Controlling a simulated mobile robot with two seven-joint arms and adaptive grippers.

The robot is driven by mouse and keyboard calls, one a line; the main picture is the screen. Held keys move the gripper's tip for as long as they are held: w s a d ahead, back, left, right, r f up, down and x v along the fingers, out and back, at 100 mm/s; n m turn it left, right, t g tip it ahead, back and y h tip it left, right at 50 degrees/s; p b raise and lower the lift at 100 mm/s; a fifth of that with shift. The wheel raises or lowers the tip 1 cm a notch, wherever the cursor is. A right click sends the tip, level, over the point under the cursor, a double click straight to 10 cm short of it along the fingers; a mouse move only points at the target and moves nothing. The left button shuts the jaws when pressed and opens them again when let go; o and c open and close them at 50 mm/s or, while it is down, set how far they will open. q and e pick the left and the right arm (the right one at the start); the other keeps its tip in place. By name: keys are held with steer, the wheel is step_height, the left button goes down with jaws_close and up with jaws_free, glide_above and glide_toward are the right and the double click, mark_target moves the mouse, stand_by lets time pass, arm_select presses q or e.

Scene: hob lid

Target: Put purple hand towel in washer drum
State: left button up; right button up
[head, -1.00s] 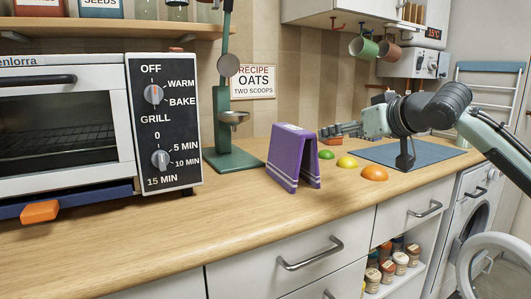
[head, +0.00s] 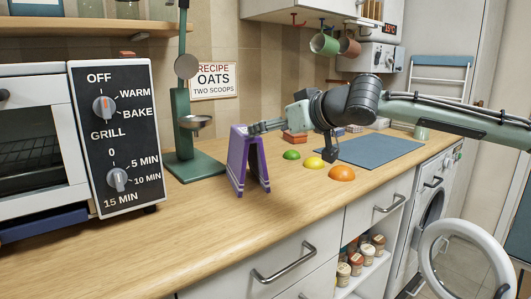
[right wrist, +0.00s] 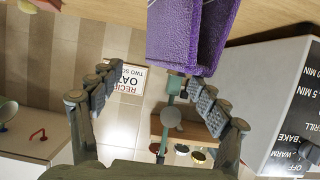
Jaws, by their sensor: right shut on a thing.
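The purple hand towel (head: 238,162) stands on the wooden counter, folded over like a tent with pale stripes near its lower edge. My right gripper (head: 258,127) reaches in from the right and is shut on the towel near its top fold. In the right wrist view the towel (right wrist: 190,35) is at the top, by the fingertips of my right gripper (right wrist: 150,78). The white washer (head: 447,165) stands at the right below the counter. Its round door (head: 432,270) hangs open, and the drum opening (head: 428,213) is partly seen. My left gripper is out of view.
Mugs (head: 325,44) hang above. An open spice shelf (head: 352,283) is below.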

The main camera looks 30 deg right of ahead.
steer(key=w+f, duration=0.2)
steer(key=f, duration=0.1)
steer(key=shift+w+d+b, duration=0.1)
steer(key=shift+w+b, duration=0.1)
steer(key=shift+b, duration=0.1)
steer(key=shift+o, duration=0.6)
steer(key=shift+d+f, duration=0.15)
steer(key=c, duration=0.7)
steer(key=shift+w+r, duration=0.1)
steer(key=shift+r, duration=0.15)
jaws_close()
steer(key=shift+r, duration=0.1)
